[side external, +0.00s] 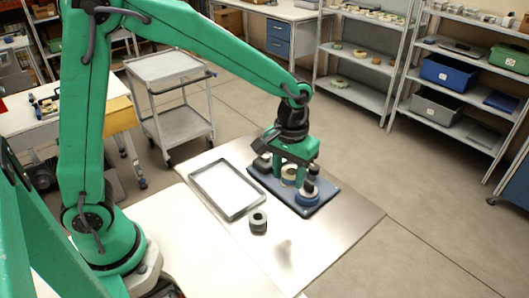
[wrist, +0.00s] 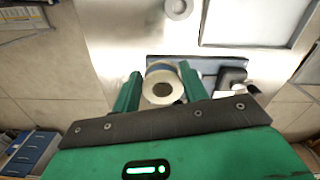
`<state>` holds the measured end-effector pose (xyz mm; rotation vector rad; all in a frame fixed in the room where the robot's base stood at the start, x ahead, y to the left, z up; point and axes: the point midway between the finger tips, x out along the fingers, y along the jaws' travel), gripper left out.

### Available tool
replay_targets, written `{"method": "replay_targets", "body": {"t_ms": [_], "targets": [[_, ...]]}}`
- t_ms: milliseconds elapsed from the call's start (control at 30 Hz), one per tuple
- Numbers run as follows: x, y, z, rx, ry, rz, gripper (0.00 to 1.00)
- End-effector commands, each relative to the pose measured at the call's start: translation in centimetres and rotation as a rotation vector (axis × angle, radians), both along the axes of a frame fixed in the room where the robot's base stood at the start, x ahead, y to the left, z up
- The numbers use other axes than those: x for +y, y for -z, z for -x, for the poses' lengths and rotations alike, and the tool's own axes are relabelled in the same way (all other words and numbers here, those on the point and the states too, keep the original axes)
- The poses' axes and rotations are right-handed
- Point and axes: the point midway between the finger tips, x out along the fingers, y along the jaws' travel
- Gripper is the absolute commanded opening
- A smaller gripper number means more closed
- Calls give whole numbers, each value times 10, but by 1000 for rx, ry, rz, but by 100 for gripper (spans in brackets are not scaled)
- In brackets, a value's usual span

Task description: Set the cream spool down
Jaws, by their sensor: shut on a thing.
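My gripper (side external: 291,178) is over the blue mat (side external: 326,203) and is shut on the cream spool (side external: 289,172). In the wrist view the cream spool (wrist: 155,92) sits between the two green fingers (wrist: 161,92), its dark hole facing the camera. I cannot tell whether its underside touches the mat. A blue spool (side external: 306,197) stands on the mat close to the gripper's right finger. A blue rim (wrist: 159,67) shows behind the cream spool in the wrist view.
A grey spool (side external: 258,223) stands alone on the metal table top (side external: 310,250), in front of the mat. A shallow grey-rimmed tray (side external: 232,217) lies left of the mat and looks empty. The front right of the table is clear. Shelves and a cart stand well behind.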

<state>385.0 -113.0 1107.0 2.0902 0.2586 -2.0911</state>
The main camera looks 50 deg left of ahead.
Motion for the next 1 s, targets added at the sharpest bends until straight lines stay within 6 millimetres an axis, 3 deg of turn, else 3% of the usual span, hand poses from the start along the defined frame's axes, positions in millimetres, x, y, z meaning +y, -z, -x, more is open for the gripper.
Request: {"method": "replay_targets", "body": {"t_ms": [167,533,733,1000], "targets": [[31,0,15,-1,-156,1,18],[99,6,69,-1,-587,0,18],[113,9,86,0,-706,0,18],[117,10,88,0,-725,0,18]]}}
